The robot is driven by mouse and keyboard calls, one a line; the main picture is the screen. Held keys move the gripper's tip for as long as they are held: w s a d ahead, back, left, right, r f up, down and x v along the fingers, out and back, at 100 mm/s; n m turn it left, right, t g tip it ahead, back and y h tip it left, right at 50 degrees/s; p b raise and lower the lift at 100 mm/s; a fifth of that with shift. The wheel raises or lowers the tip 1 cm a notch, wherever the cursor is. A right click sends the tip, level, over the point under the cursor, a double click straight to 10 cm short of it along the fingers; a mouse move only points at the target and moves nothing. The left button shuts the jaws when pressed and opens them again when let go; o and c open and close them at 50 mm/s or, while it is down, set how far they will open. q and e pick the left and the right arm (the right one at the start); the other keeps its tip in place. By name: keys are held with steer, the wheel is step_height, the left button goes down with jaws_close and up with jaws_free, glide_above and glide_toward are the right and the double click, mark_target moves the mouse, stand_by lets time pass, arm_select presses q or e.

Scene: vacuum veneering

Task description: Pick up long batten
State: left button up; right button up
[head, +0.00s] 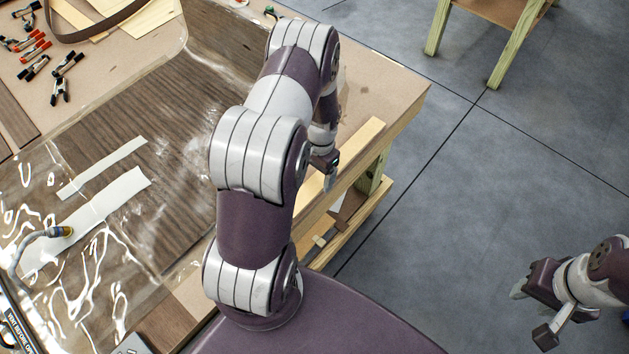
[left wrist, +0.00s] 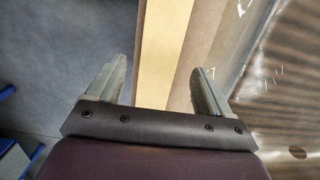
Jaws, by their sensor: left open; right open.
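The long batten (head: 361,141) is a pale, straight wooden strip lying along the table's right edge in the head view. My left arm hides part of it. In the left wrist view the batten (left wrist: 162,48) runs up the picture between the two fingers. My left gripper (head: 324,166) is above the batten, open and empty, with a finger on each side in the left wrist view (left wrist: 160,76). I cannot tell the exact height gap. My right gripper (head: 531,312) is open and empty over the floor at the lower right, well away from the table.
The table (head: 405,92) carries a dark veneered panel under a clear vacuum bag (head: 105,258), with white strips (head: 103,168) and a hose fitting (head: 52,233). Several clamps (head: 36,48) lie at the upper left. Another wooden stand (head: 495,65) is at the back right. Open floor lies between.

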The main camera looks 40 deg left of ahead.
mark_target(314, 184)
arm_select(q)
step_height(314, 184, down, 2)
steer(key=shift+s+d+f, duration=0.1)
steer(key=shift+s+f, duration=0.05)
steer(key=shift+f, duration=0.35)
steer(key=c, duration=1.4)
steer(key=shift+c, duration=0.2)
arm_select(e)
steer(key=shift+d+r, duration=0.2)
steer(key=shift+r, duration=0.45)
arm_select(q)
steer(key=shift+r, duration=0.15)
